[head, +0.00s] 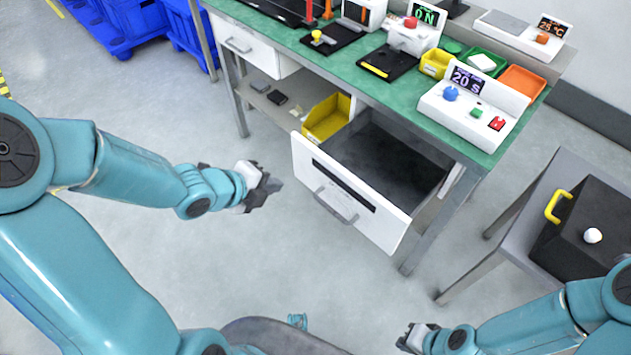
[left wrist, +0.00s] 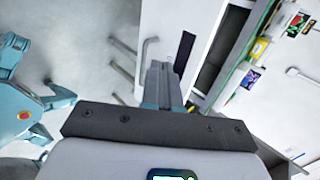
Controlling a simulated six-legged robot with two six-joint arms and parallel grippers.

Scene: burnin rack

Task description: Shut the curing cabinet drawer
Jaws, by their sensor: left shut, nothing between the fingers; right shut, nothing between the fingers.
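The curing cabinet drawer (head: 350,203) is pulled well out from under the green-topped bench in the head view. Its white front has a dark strip and a grey bar handle (head: 336,207), and its dark inside looks empty. The drawer also shows in the left wrist view (left wrist: 163,60), with its handle (left wrist: 146,55). My left gripper (head: 272,184) is shut and empty, left of the drawer front and apart from it in the head view. In the left wrist view its fingers (left wrist: 160,85) point toward the drawer front. My right gripper (head: 408,338) is shut and empty, low in the head view.
The bench (head: 378,92) carries a control box (head: 472,112), bins and tools. A yellow bin (head: 327,117) stands on the lower shelf behind the drawer. A grey side table (head: 520,225) with a black yellow-handled box (head: 590,235) is at right. Floor before the drawer is clear.

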